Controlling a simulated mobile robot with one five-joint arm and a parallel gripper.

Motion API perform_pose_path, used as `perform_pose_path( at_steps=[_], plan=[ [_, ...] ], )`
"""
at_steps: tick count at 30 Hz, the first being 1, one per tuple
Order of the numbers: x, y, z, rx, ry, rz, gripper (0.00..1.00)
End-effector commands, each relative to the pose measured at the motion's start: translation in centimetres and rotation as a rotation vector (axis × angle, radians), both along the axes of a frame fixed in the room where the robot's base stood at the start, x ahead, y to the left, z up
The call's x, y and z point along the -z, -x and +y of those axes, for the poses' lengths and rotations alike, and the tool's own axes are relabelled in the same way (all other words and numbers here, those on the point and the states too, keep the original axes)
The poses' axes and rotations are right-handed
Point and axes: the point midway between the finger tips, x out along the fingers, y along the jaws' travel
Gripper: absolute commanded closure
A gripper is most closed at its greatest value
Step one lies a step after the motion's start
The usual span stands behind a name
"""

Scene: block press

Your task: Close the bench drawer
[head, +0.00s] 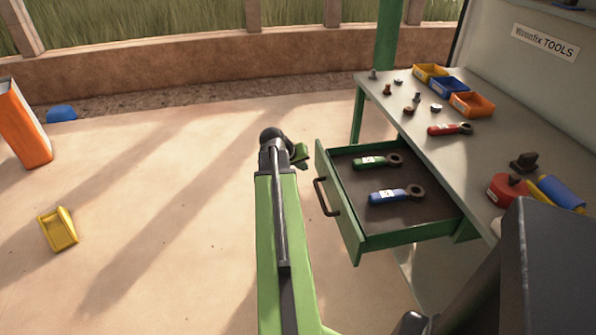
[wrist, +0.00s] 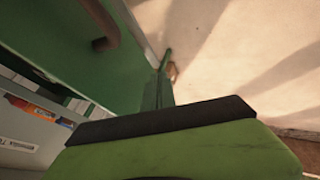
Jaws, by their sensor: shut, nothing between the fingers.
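The green bench drawer (head: 347,215) stands open in the head view, pulled out to the left from under the bench top. Its dark handle (head: 326,197) is on the front panel. Two wrench-like tools lie inside, one with a green grip (head: 371,161) and one with a blue grip (head: 391,196). My gripper (head: 301,153) is shut and empty, just left of the drawer front near its far corner. I cannot tell whether it touches the panel. In the wrist view the green front (wrist: 70,40) and a blurred handle (wrist: 100,28) show close by.
The bench top (head: 470,165) carries small bins (head: 472,104), bolts, a red-gripped tool (head: 450,129) and a red round object (head: 507,190). A yellow bin (head: 58,229), an orange box (head: 22,125) and a blue object (head: 61,113) are on the floor at left. Floor between is clear.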

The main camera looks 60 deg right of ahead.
Motion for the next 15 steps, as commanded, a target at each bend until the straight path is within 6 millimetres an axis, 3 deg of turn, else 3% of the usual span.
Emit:
perform_pose_path(
  at_steps=[6, 15],
  plan=[
    [-0.1, 2.5, -2.1, 0.001, 0.000, -0.001, 1.00],
    [-0.1, 3.2, -2.6, 0.001, -0.001, 0.000, 1.00]
  ],
)
